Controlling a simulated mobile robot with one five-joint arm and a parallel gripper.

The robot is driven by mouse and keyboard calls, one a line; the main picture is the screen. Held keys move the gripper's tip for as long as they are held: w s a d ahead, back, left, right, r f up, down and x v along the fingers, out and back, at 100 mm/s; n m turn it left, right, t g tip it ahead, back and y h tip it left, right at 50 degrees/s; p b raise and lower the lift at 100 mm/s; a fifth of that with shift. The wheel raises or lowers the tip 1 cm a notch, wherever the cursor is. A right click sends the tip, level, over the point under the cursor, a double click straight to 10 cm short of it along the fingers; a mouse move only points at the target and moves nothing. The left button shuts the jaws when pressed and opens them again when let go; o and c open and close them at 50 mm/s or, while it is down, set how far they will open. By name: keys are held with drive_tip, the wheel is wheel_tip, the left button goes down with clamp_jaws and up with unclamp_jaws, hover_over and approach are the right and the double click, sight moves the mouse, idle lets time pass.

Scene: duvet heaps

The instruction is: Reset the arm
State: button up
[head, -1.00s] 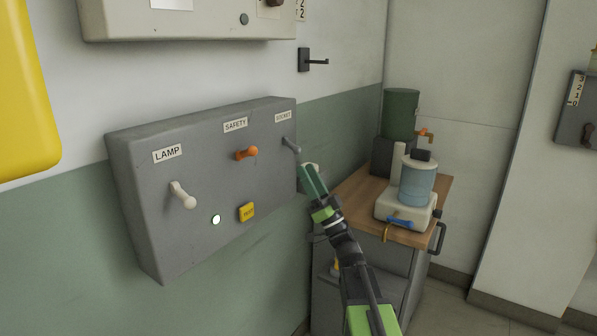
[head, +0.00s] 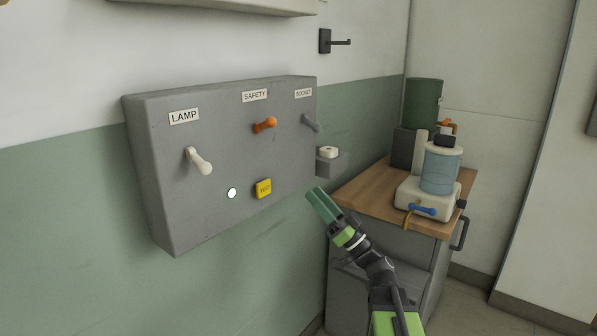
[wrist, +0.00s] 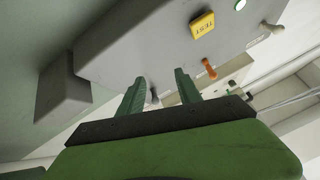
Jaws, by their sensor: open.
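My gripper (head: 322,203) is in front of the wall, below and right of the grey switch panel (head: 225,213), apart from it. In the wrist view its two green fingers (wrist: 160,90) are spread with nothing between them. The panel carries a white LAMP lever (head: 199,161), an orange SAFETY lever (head: 265,124) and a grey SOCKET lever (head: 311,123). A yellow TEST button (head: 263,188) and a lit round light (head: 232,193) sit below. The button also shows in the wrist view (wrist: 202,25), with the orange lever (wrist: 208,69).
A small grey wall box (head: 331,165) with a white top piece juts out right of the panel. A wooden-topped cabinet (head: 372,190) at right holds a blue water container (head: 441,170) and a green one (head: 423,103). A black hook (head: 334,42) is on the wall above.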

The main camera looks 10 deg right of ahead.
drive_tip(key=s+a+f+g+h, duration=0.3)
drive_tip(key=a+f+g, duration=0.4)
drive_tip(key=f, duration=0.5)
drive_tip(key=s+a+f+g+h, duration=0.3)
drive_tip(key=a+f+g, duration=0.35)
drive_tip(key=f, duration=0.55)
drive_tip(key=s+d+f+m+g+h, duration=0.4)
drive_tip(key=s+d+f+m+h, duration=0.3)
drive_tip(key=d+f+h, duration=0.65)
wheel_tip(320, 180, up, 23)
drive_tip(key=s+d+p, duration=0.1)
drive_tip(key=p, duration=2.3)
drive_tip(key=shift+s+d+r+n+p, duration=0.2)
drive_tip(key=shift+s+n+p, duration=0.1)
drive_tip(key=shift+n+p, duration=0.1)
drive_tip(key=shift+c, duration=0.4)
